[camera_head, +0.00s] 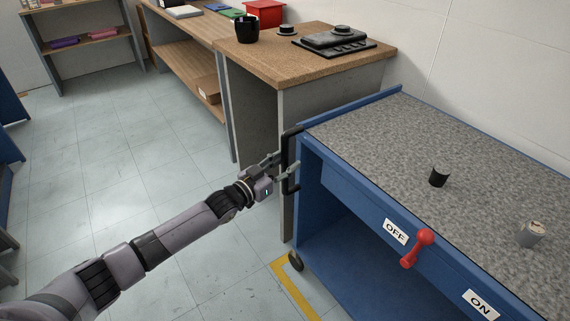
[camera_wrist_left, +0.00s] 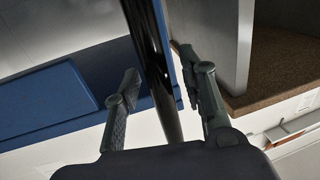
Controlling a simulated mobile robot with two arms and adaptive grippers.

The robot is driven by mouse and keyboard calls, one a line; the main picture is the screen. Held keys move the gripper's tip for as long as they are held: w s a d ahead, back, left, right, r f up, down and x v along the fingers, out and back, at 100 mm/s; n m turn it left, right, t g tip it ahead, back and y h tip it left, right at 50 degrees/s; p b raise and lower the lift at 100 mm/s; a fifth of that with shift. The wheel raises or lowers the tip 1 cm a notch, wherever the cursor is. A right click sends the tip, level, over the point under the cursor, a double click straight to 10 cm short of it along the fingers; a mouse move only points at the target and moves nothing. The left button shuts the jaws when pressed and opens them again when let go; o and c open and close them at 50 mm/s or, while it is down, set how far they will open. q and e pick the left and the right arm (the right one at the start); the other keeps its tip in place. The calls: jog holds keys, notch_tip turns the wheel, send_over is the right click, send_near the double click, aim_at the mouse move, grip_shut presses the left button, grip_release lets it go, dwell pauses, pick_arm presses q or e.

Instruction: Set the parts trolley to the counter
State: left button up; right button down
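The parts trolley (camera_head: 335,182) is blue with a grey speckled top and stands at the right in the head view. A black upright handle (camera_head: 286,165) is on its left end; its bar also shows in the left wrist view (camera_wrist_left: 152,60). My left gripper (camera_head: 279,168) is at this handle. In the wrist view its fingers are apart, on either side of the bar, with gaps visible. The counter (camera_head: 262,62) has a brown top and grey sides and stands just behind the trolley's left end. My right gripper is not in view.
A red lever (camera_head: 417,248) sits between OFF and ON labels on the trolley front. A black cylinder (camera_head: 439,176) and a grey one (camera_head: 531,234) stand on top. A yellow floor line (camera_head: 291,289) lies by a caster (camera_head: 296,261). Floor at left is clear.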

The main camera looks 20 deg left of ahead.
pick_arm(q)
jog(key=shift+c, duration=0.4)
grip_shut()
dwell(0.4)
